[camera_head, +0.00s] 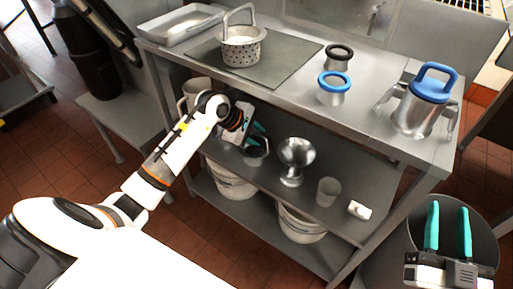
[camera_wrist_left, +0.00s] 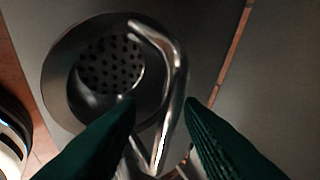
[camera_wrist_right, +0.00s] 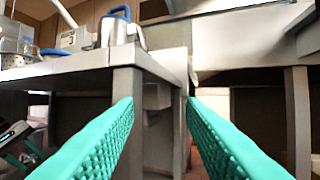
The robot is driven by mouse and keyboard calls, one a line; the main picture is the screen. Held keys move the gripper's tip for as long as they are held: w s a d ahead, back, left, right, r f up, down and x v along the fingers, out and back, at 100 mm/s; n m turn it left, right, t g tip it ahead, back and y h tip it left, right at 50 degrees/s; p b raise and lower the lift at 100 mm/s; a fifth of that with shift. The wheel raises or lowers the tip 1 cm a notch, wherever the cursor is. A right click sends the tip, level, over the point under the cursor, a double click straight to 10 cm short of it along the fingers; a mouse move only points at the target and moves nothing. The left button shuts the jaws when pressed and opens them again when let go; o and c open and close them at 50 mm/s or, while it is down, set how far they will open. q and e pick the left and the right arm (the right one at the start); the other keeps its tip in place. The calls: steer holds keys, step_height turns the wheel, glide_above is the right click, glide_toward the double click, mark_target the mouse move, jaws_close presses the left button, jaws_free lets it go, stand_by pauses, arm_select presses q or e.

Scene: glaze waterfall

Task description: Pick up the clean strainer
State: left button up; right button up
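A metal strainer (camera_wrist_left: 108,65) with a perforated bottom shows in the left wrist view, empty as far as I can see. In the head view it is on the middle shelf (camera_head: 266,181), partly hidden by my left gripper (camera_head: 256,136). Its bent handle (camera_wrist_left: 172,70) stands up between my left gripper's fingers (camera_wrist_left: 160,103), which are apart with a gap on each side. Another perforated strainer (camera_head: 241,52) with an upright handle stands on the tabletop mat and holds white stuff. My right gripper (camera_head: 448,228) is open and empty; its fingers (camera_wrist_right: 160,100) show apart in the right wrist view.
A silver cup (camera_head: 294,160), a pale cup (camera_head: 327,191) and a small white object (camera_head: 359,209) stand right of the strainer. A tabletop (camera_head: 385,130) overhangs the shelf, carrying a tray (camera_head: 182,27), blue-rimmed jar (camera_head: 333,94) and blue-handled pot (camera_head: 414,112). Buckets (camera_head: 302,222) stand below.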

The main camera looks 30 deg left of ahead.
arm_select(q)
steer(key=shift+w+d+f, duration=0.1)
steer(key=shift+w+f, duration=0.1)
steer(key=shift+f, duration=0.2)
steer(key=shift+w+d+f, duration=0.1)
steer(key=shift+w+f, duration=0.1)
arm_select(e)
steer(key=shift+a+r+t+y, duration=0.1)
steer(key=shift+r+t+y, duration=0.3)
steer(key=shift+r+t, duration=0.7)
steer(key=shift+s+r, duration=0.1)
steer(key=shift+r, duration=0.05)
arm_select(q)
jaws_close()
